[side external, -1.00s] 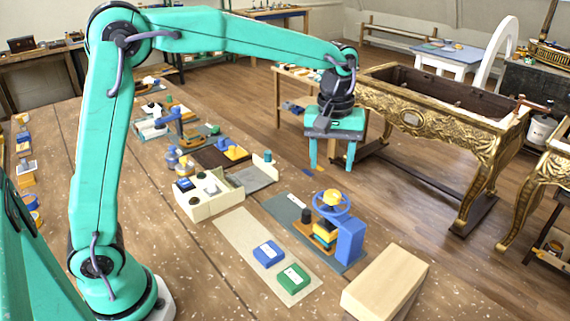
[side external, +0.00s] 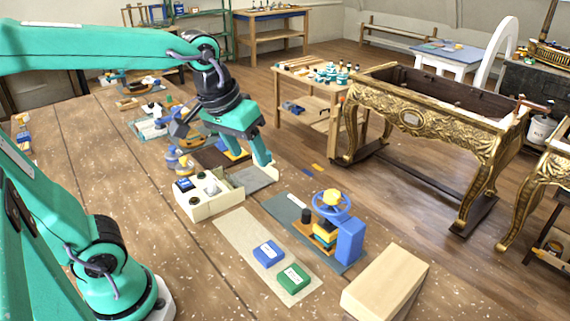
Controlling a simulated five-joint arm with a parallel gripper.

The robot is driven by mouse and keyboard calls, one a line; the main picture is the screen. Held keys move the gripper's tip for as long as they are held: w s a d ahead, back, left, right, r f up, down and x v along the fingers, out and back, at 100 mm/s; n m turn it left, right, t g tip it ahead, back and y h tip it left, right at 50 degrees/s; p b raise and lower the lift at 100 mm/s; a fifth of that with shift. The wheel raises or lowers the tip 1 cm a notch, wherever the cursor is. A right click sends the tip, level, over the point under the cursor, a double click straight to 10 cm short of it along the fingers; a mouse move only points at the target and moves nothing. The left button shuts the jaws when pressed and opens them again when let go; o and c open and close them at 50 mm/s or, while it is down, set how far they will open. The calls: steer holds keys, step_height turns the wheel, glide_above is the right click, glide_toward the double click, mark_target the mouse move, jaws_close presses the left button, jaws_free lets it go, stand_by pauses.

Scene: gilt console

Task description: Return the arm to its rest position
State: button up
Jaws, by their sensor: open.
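My gripper (side external: 246,150) hangs from the wrist above the left middle of the wooden bench (side external: 190,275). It points down and slightly to the right, and it is open with nothing held. One teal finger shows clearly, over the far end of the cream tray (side external: 215,204) in the picture; the other is hard to make out. I cannot tell how high the fingers are above the tray. My upper arm reaches in from the left edge, and its elbow is out of the frame.
A blue box (side external: 268,253) and a green box (side external: 293,278) lie on a pale strip. A blue handwheel device (side external: 340,230) and a wooden block (side external: 386,283) stand to the right. Small parts crowd the bench behind my gripper. A gilt console (side external: 420,125) stands beyond the bench.

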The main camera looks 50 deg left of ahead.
steer(key=s+a+f+m+t, duration=0.1)
steer(key=s+f+m, duration=0.1)
steer(key=s, duration=0.5)
steer(key=shift+a+f+m+t, duration=0.3)
steer(key=shift+a+f+t, duration=0.1)
